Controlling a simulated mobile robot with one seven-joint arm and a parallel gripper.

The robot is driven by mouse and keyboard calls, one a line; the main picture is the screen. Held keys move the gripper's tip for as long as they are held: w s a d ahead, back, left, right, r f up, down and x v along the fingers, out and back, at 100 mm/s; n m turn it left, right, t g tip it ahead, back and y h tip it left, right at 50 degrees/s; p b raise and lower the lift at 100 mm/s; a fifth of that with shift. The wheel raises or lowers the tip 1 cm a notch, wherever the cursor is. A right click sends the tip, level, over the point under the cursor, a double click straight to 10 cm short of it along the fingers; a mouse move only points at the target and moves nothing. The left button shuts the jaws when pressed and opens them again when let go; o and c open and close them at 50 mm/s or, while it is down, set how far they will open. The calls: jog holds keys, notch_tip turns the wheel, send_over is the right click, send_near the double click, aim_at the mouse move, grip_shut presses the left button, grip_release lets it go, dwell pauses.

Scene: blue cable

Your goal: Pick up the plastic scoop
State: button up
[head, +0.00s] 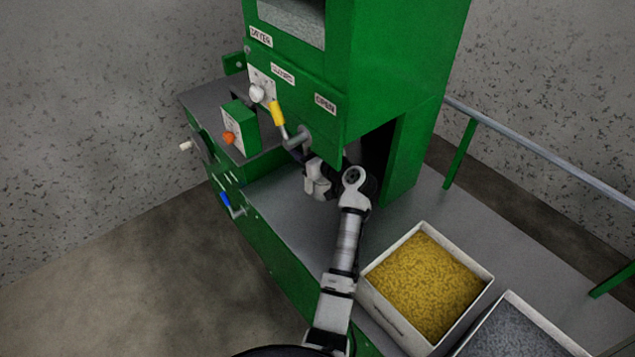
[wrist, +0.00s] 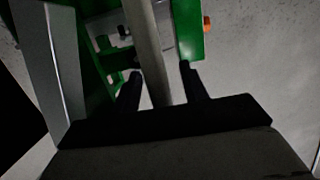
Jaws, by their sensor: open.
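I cannot make out a plastic scoop in either view. My gripper (wrist: 161,72) is open, with its two dark fingers pointing away from the wrist camera. A grey bar (wrist: 148,45) runs between the fingers in the wrist view; I cannot tell whether it touches them or what it belongs to. In the head view, my arm reaches to the front of the green machine (head: 375,60), and my gripper end is largely hidden near a grey metal cylinder (head: 298,138). A lever with a yellow grip (head: 277,112) is just above and left of it.
An open box of yellow granules (head: 424,285) stands on the grey platform, right of my arm. A box of grey granules (head: 515,335) is beside it. A green control box with an orange knob (head: 229,138) and a blue handle (head: 226,200) are left. A rail (head: 540,150) runs at right.

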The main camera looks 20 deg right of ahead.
jog(key=shift+w+a+f, duration=0.1)
jog(key=shift+w+a, duration=0.05)
jog(key=shift+w, duration=0.2)
jog(key=shift+c, duration=0.3)
grip_shut()
jog(key=shift+r, duration=0.25)
